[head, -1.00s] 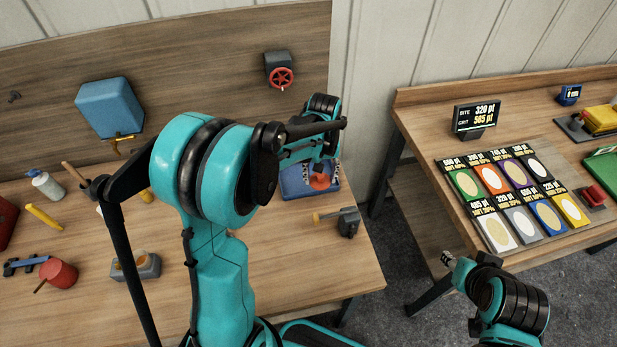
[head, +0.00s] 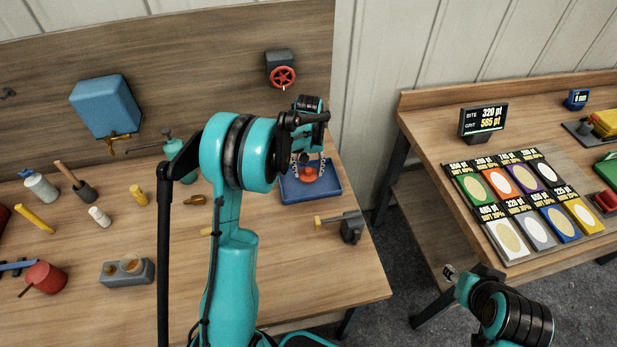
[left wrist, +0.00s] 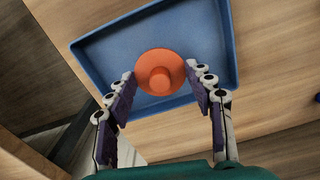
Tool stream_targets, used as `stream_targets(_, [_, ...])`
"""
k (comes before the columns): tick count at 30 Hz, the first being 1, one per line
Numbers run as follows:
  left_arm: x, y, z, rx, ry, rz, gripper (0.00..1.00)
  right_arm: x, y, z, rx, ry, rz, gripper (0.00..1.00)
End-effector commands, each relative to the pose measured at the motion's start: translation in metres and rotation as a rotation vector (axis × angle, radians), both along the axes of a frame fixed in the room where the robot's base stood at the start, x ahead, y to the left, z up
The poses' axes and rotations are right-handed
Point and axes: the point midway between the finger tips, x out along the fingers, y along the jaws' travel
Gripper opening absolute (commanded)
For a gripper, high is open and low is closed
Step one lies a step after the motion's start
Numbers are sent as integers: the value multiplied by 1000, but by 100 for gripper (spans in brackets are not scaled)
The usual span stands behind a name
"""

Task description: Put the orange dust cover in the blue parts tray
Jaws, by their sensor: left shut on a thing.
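The orange dust cover (head: 310,174) is a round flanged disc with a raised knob. My left gripper (head: 309,163) is shut on it, with a finger on each side in the left wrist view (left wrist: 160,82). The blue parts tray (head: 322,194) is a shallow square tray at the right end of the workbench. The dust cover (left wrist: 160,62) shows within the tray's outline (left wrist: 92,62) in the left wrist view. I cannot tell whether it touches the tray floor. My right gripper (head: 450,272) is at the lower right, away from the bench; its fingers are too small to read.
A grey block with a yellow-tipped rod (head: 350,228) stands just in front of the tray. A red handwheel (head: 283,77) is on the back panel above. A second table (head: 440,120) with coloured sample cards is at right.

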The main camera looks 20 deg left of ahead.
Motion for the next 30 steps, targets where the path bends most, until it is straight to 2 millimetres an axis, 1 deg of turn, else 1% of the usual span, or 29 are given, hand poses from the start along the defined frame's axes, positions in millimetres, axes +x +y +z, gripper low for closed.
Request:
stream_targets(3, [0,0,-20,0,0,0,38,0,0,-8,0,0,0,40])
stream_targets(6, [0,0,-34,0,0,0,38,0,0,-12,0,0,0,40])
stream_targets(8, [0,0,-36,0,0,0,38,0,0,-12,0,0,0,40])
stream_targets(14, [0,-1,-34,0,0,0,38,0,0,-11,0,0,0,40])
stream_targets(18, [0,0,-39,0,0,0,38,0,0,-15,0,0,0,40])
stream_targets(19, [0,0,-38,0,0,0,58,0,0,-15,0,0,0,40])
stream_targets(21, [0,0,-38,0,0,0,74,0,0,-14,0,0,0,40])
stream_targets(30, [0,0,-37,0,0,0,74,0,0,-14,0,0,0,40])
